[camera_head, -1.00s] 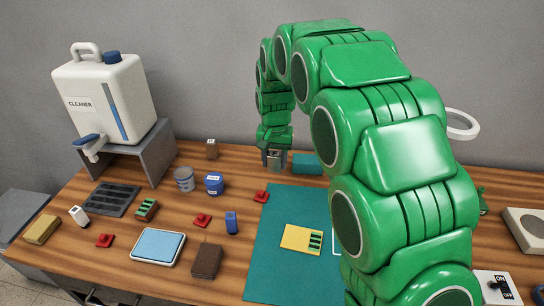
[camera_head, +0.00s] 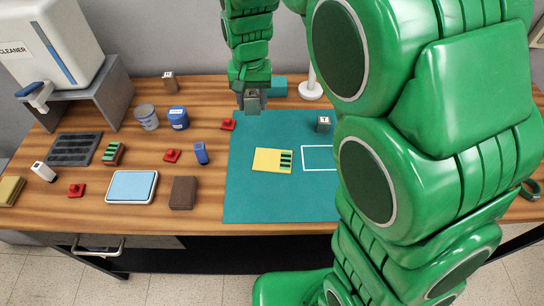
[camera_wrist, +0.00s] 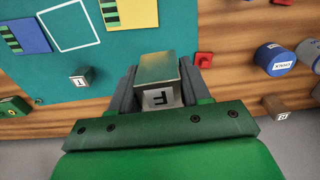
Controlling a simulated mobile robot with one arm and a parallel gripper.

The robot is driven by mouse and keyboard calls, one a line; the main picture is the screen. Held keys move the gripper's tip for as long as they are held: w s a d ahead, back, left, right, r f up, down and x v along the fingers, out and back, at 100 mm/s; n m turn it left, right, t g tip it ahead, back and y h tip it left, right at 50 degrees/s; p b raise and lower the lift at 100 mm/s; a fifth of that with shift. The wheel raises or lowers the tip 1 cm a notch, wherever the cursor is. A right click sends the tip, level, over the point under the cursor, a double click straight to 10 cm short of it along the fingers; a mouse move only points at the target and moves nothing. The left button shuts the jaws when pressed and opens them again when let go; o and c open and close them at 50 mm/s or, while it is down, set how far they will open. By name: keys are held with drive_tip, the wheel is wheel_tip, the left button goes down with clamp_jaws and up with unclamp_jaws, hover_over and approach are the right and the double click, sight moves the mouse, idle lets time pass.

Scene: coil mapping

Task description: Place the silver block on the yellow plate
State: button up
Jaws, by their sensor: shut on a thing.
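My gripper (camera_head: 252,103) is shut on a silver block (camera_wrist: 160,97), which shows a letter F on one face in the wrist view. In the head view the gripper and block are at the back left corner of the teal mat; whether the block is clear of the surface I cannot tell. The yellow plate (camera_head: 268,160), with dark green stripes at its right side, lies flat on the mat, in front of the gripper. The plate also shows at the top edge of the wrist view (camera_wrist: 135,12), partly cut off.
A block marked T (camera_head: 323,124) stands on the mat (camera_head: 245,205), near a white outlined rectangle (camera_head: 319,158). A red piece (camera_head: 228,124) lies left of the mat. My arm hides the table's right side.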

drive_tip(key=s+d, duration=0.4)
drive_tip(key=s, duration=0.5)
drive_tip(key=s+d, duration=0.5)
drive_tip(key=s, duration=0.4)
approach(273, 160)
drive_tip(key=shift+s+d+f, duration=0.2)
drive_tip(key=shift+s+f, duration=0.35)
drive_tip(key=shift+s, duration=0.15)
drive_tip(key=shift+w+a+f, duration=0.2)
drive_tip(key=shift+w+f, duration=0.45)
drive_tip(key=shift+f, duration=0.05)
drive_tip(key=shift+w+f, duration=0.15)
drive_tip(key=shift+f, duration=1.5)
drive_tip(key=shift+f, duration=0.15)
drive_tip(key=o, duration=1.2)
